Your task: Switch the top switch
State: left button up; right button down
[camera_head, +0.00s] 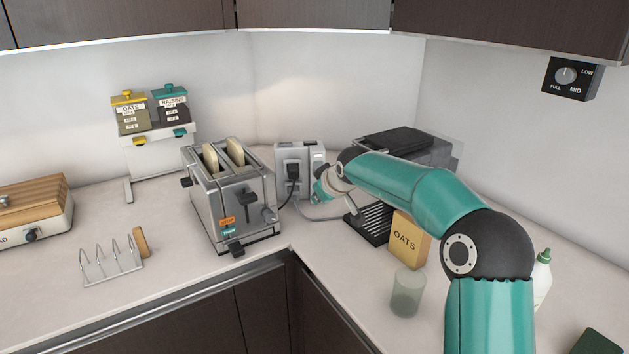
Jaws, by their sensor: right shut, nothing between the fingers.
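A grey socket unit (284,155) stands at the back corner, right of the toaster, with a black plug (293,172) in its front. A pale, small part that looks like a switch (318,157) shows on the unit's right side; its position is too small to tell. My right gripper (318,190) is shut and empty at the lower right of the unit, just below this pale part. I cannot tell whether it touches the unit. My right wrist hides part of what lies behind it. My left gripper is not in view.
A steel toaster (230,205) with two bread slices stands left of the socket unit. A black-topped machine (400,142), an oats box (408,238) and a glass (407,292) are near my right arm. A black dial box (571,79) hangs on the right wall.

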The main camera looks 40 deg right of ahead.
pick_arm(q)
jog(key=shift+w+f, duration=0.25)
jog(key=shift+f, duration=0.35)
pick_arm(e)
jog(key=shift+d+r+h, duration=0.3)
jog(key=shift+d+r, duration=0.7)
jog(key=shift+r, duration=0.1)
pick_arm(q)
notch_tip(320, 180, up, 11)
jog(key=p, duration=1)
pick_arm(e)
jog(key=w+d+f, duration=0.1)
jog(key=w+d, duration=0.3)
jog(key=w, duration=0.3)
jog(key=shift+w+f, duration=0.15)
jog(key=shift+w, duration=0.15)
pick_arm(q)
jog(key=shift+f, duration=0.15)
pick_arm(e)
jog(key=shift+d, duration=0.1)
